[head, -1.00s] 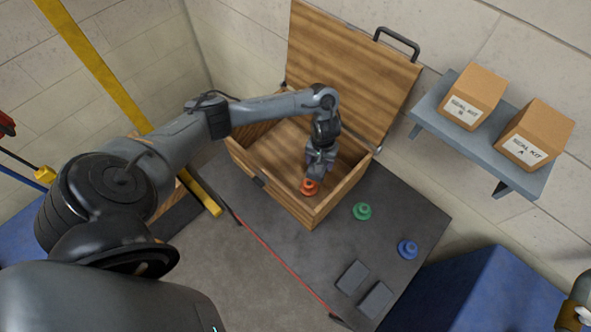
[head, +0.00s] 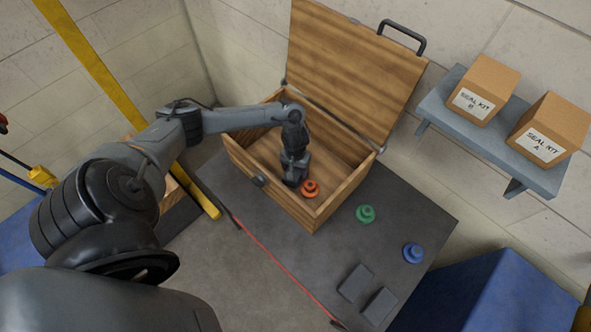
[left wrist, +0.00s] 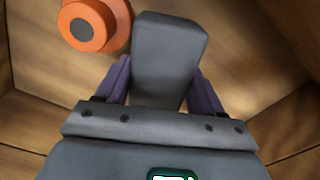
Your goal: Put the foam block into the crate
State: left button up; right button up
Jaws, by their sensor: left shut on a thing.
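The foam block (left wrist: 168,50) is a dark grey block between the two fingers of my left gripper (left wrist: 160,85) in the left wrist view. In the head view my left gripper (head: 293,176) reaches down inside the open wooden crate (head: 330,207), shut on the block, which is mostly hidden there. An orange round stepped piece (head: 310,188) sits in the crate just right of the gripper; it also shows at the upper left of the left wrist view (left wrist: 95,25). I cannot tell whether the block touches the crate floor. My right gripper is not in view.
The crate's lid stands open at the back. A green piece (head: 366,214), a blue piece (head: 413,253) and two flat dark grey blocks (head: 356,283) lie on the dark surface to the right. A shelf (head: 485,135) with two seal kit boxes hangs on the wall.

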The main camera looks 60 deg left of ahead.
pick_arm(q)
jog(key=shift+f, duration=0.3)
jog(key=o, duration=0.8)
jog(key=shift+r+p, duration=2)
jog(key=shift+r, duration=4.1)
